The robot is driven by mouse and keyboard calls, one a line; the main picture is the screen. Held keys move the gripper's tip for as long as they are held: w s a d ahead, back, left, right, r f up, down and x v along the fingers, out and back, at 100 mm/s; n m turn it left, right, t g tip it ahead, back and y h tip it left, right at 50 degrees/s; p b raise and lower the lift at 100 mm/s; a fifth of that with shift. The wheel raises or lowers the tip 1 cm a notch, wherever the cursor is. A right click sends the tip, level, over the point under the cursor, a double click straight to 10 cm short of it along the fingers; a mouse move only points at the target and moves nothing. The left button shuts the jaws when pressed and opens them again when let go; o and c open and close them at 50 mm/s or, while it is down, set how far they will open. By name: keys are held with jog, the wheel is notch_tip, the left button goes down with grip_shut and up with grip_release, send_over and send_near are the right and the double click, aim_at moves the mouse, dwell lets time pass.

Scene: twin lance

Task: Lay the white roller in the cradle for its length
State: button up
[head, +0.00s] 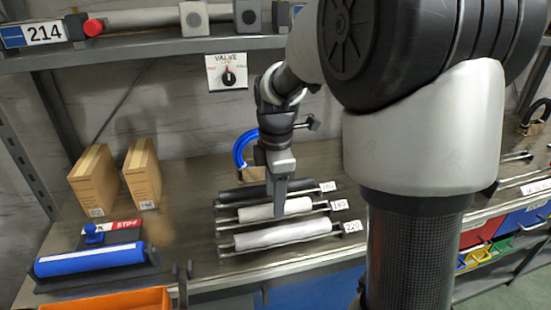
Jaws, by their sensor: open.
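A short white roller (262,211) lies in the middle row of the rack on the shelf, between two thin rails with a small number label at the right end. A longer white roller (290,233) lies in the front row, whose label (351,226) seems to read 220. A dark roller or bar (243,193) lies in the back row. My gripper (279,208) points down at the short white roller, near its middle. Its jaws are open. They hide part of the roller, and I cannot tell whether they straddle or touch it.
A blue roller (90,260) sits on a dark stand at left, near a STOP sign (112,226). Two cardboard boxes (95,180) stand behind. An orange bin (125,301) is at the front left. A blue ring (243,150) is behind my gripper. An upper shelf (150,46) hangs above.

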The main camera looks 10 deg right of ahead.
notch_tip(320, 180, up, 15)
jog(key=p, duration=0.3)
jog(key=shift+s, duration=0.3)
jog(key=s+f+m+t, duration=0.1)
jog(key=s+m+t, duration=0.4)
jog(key=s+m, duration=1.35)
notch_tip(320, 180, up, 14)
jog(key=p, duration=1.4)
jog(key=shift+r+p, duration=0.25)
jog(key=shift+p, duration=0.1)
jog(key=shift+n, duration=0.25)
